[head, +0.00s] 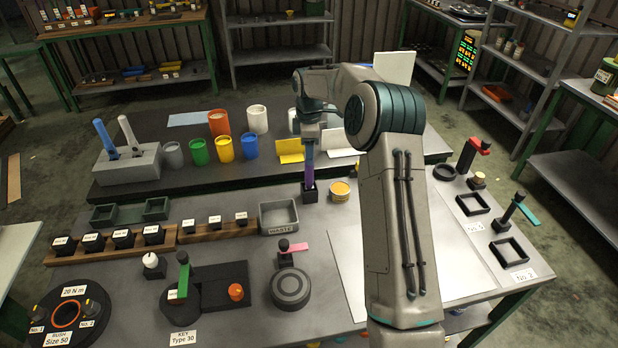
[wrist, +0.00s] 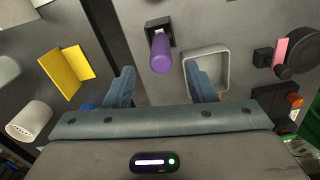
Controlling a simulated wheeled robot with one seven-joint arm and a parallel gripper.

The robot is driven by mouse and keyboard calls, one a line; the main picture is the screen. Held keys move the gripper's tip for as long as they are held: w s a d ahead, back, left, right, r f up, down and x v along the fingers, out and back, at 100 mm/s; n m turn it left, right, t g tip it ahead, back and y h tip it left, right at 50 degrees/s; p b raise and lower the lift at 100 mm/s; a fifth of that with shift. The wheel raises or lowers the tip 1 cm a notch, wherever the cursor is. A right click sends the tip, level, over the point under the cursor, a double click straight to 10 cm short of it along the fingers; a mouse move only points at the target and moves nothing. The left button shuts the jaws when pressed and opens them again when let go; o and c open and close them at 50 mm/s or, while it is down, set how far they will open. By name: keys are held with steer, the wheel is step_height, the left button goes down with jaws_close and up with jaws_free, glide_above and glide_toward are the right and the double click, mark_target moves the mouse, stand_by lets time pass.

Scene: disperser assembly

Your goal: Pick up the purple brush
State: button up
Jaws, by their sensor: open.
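The purple brush (head: 309,165) stands upright in a small black holder (head: 310,193) on the front table, behind the waste bin. In the wrist view the brush (wrist: 161,55) points toward the camera, with its base in the black holder (wrist: 158,25). My gripper (wrist: 160,82) is open, with one blue-grey finger on either side of the brush's line and the brush between and just beyond the fingertips. In the head view my gripper (head: 310,140) is directly above the brush, and my arm hides part of the area to the right.
The grey waste bin (head: 279,216) is close beside the holder, near one finger in the wrist view. A yellow-topped tin (head: 340,190) stands to the right. Colored cups, including a blue one (head: 250,146), and a yellow folded card (head: 290,150) stand behind. A black round device (head: 291,287) is in front.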

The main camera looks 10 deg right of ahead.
mark_target(309, 171)
step_height(309, 171, down, 8)
steer(key=p, duration=0.2)
steer(key=shift+f+p, duration=0.2)
steer(key=shift+p, duration=0.2)
steer(key=c, duration=1.1)
